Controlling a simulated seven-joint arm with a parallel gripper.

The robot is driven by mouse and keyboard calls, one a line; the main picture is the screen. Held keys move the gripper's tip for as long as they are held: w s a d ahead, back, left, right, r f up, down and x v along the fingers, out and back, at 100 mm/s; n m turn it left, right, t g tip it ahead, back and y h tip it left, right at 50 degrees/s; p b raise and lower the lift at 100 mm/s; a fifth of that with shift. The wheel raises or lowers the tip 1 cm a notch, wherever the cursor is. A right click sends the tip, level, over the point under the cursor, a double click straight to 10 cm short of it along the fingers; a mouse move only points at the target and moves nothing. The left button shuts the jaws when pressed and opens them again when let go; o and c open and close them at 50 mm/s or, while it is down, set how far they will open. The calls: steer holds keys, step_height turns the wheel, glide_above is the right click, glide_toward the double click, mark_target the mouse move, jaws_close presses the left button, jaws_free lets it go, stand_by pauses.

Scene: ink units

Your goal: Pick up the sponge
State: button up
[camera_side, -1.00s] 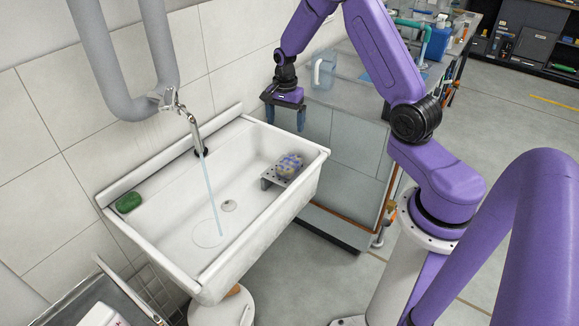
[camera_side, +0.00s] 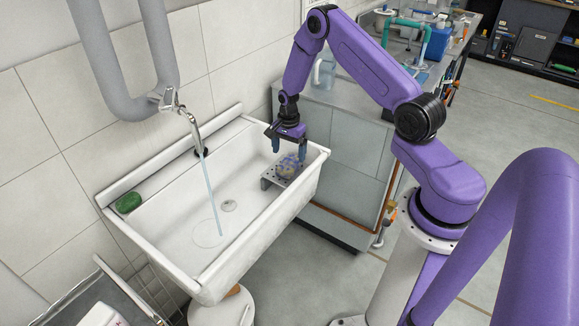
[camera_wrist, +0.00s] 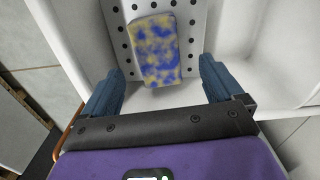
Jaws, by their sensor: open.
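The sponge (camera_side: 288,166) is yellowish with blue blotches. It lies on a small perforated rack (camera_side: 272,181) inside the right end of the white sink. In the wrist view the sponge (camera_wrist: 155,50) lies ahead of the space between the fingers. My gripper (camera_side: 290,151) is open and empty above the rack, with its blue fingers pointing down and partly in front of the sponge in the side view. The wrist view shows my gripper (camera_wrist: 160,90) with its two fingers wide apart, wider than the sponge.
The white sink (camera_side: 170,262) has raised rims close around the rack. A tap (camera_side: 190,122) runs a water stream (camera_side: 211,195) into the basin's middle. A green object (camera_side: 129,203) sits on the left back ledge. A counter (camera_side: 345,150) stands right of the sink.

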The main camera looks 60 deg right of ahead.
mark_target(289, 162)
steer(key=shift+s+f, duration=0.15)
steer(key=shift+f, duration=2.6)
steer(key=c, duration=1)
